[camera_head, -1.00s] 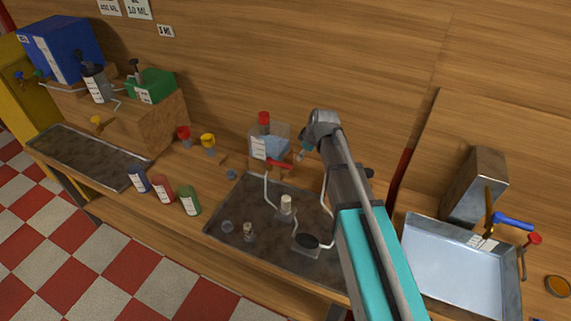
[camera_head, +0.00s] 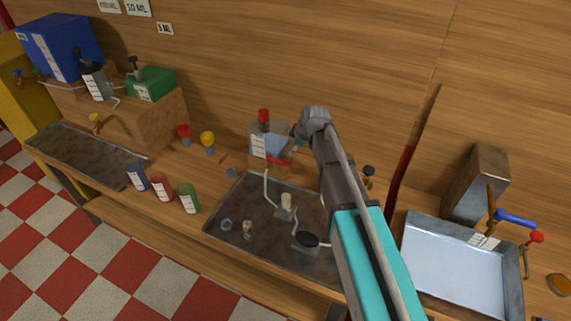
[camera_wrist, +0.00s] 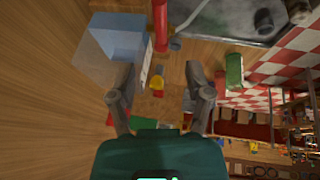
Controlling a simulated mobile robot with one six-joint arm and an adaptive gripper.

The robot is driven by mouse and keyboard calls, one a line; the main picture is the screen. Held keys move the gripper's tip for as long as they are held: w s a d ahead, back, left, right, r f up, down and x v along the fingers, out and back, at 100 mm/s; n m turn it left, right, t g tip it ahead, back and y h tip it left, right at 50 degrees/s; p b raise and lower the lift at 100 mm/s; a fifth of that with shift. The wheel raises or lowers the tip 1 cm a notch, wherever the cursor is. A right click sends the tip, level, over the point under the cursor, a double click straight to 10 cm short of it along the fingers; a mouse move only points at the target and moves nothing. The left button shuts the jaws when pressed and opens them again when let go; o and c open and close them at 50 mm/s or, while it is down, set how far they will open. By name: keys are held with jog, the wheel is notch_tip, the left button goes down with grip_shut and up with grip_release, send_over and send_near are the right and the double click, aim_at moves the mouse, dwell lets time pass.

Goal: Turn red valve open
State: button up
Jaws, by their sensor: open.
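A clear container with blue contents (camera_head: 262,145) and a red cap stands at the back of the bench. A red valve handle (camera_head: 280,161) sticks out low on its right side. In the wrist view the red handle (camera_wrist: 160,25) shows at the top, beside the container (camera_wrist: 120,45). My gripper (camera_wrist: 160,88) is open and empty, its two fingers apart, with the handle ahead of and beyond the fingertips. In the head view my gripper (camera_head: 298,140) is close to the container's right side and partly hidden by my wrist.
A dark tray (camera_head: 262,232) with tubes and small fittings lies in front of the container. Red, green and blue bottles (camera_head: 163,187) stand to its left. A metal sink (camera_head: 455,265) with blue-handled and red-handled taps is at the right. The wooden wall is close behind.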

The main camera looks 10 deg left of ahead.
aim_at(285, 162)
jog(key=shift+b+x, duration=5.4)
jog(key=shift+x, duration=0.8)
grip_shut()
